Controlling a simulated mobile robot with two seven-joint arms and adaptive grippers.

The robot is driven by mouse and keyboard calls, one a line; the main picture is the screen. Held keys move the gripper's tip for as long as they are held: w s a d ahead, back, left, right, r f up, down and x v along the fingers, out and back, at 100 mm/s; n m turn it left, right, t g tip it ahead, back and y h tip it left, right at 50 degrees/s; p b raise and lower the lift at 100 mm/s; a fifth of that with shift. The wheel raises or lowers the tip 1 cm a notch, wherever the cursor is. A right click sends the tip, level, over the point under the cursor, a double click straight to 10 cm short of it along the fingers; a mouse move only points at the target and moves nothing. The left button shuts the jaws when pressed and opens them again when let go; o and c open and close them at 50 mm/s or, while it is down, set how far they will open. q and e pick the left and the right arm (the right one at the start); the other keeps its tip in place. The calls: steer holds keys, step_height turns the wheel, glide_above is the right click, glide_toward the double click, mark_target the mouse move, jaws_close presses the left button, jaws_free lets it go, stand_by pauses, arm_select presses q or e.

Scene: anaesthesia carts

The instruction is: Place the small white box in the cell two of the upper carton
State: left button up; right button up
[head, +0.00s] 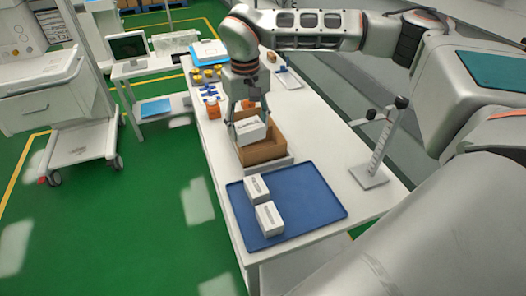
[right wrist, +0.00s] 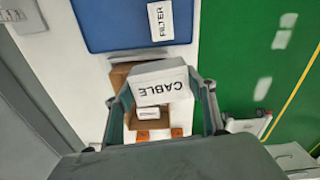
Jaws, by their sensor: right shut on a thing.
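My right gripper (head: 248,117) is shut on a small white box (head: 251,132). It holds the box, slightly tilted, over the open brown cardboard carton (head: 264,153). In the right wrist view the box (right wrist: 163,87) reads "CABLE" and sits between the two fingers. Behind it, part of the carton (right wrist: 119,76) shows, with a white labelled thing (right wrist: 152,115) whose text is too small to read. The box and gripper hide much of the carton's inside, so I cannot tell its cells. My left gripper is not in view.
A blue tray (head: 318,190) in front of the carton bears two white boxes (head: 257,188) (head: 269,218); one reads "FILTER" (right wrist: 160,20) in the wrist view. Orange items (head: 212,107), yellow items (head: 208,73) and a clipboard stand farther back. A metal stand (head: 379,150) is at right.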

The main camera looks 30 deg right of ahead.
steer(key=w+d+r+m+p, duration=0.1)
steer(key=w+d+r, duration=0.35)
steer(key=d, duration=0.25)
steer(key=f, duration=2)
steer(key=shift+w+d+f, duration=0.2)
steer(key=shift+w+f, duration=0.1)
steer(key=shift+f, duration=0.1)
steer(key=o, duration=0.9)
step_height(320, 180, up, 12)
steer(key=shift+r, duration=0.1)
